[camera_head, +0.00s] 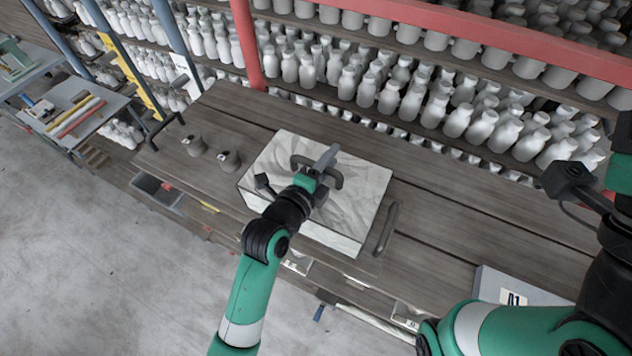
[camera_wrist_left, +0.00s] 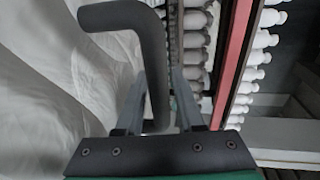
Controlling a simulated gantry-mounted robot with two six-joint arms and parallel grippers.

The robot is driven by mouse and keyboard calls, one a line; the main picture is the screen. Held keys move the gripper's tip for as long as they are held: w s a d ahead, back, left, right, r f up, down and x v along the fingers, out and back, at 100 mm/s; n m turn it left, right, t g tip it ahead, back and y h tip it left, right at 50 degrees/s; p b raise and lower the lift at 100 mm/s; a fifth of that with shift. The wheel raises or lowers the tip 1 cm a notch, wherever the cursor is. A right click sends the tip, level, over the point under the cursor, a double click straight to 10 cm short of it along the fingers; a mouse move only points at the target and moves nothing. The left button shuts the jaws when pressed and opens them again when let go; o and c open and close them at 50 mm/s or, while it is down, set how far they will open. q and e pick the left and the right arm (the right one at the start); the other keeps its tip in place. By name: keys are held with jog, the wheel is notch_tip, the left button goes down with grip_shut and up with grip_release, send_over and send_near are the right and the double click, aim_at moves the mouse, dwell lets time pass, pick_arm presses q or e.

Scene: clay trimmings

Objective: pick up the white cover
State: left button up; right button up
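The white cover (camera_head: 350,207) is a pale, creased, box-like shape on the wooden table, with a dark arched handle (camera_head: 300,160) on top. My left gripper (camera_head: 324,166) is above the cover at this handle. In the left wrist view, the handle (camera_wrist_left: 150,65) runs down between the two spread fingers (camera_wrist_left: 158,105), with a gap visible on the right side. The cover's pale creased surface (camera_wrist_left: 45,90) fills the left of that view. My left arm hides part of the cover's front. My right arm is at the right edge, with its fingers out of view.
Two small grey pots (camera_head: 229,160) stand left of the cover on the table (camera_head: 455,215). Dark handles (camera_head: 387,230) sit near the cover's right side and the table's left end (camera_head: 165,128). Shelves of white bottles (camera_head: 480,125) stand behind. A grey box (camera_head: 510,288) lies front right.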

pick_arm(q)
grip_shut()
dwell(1.4)
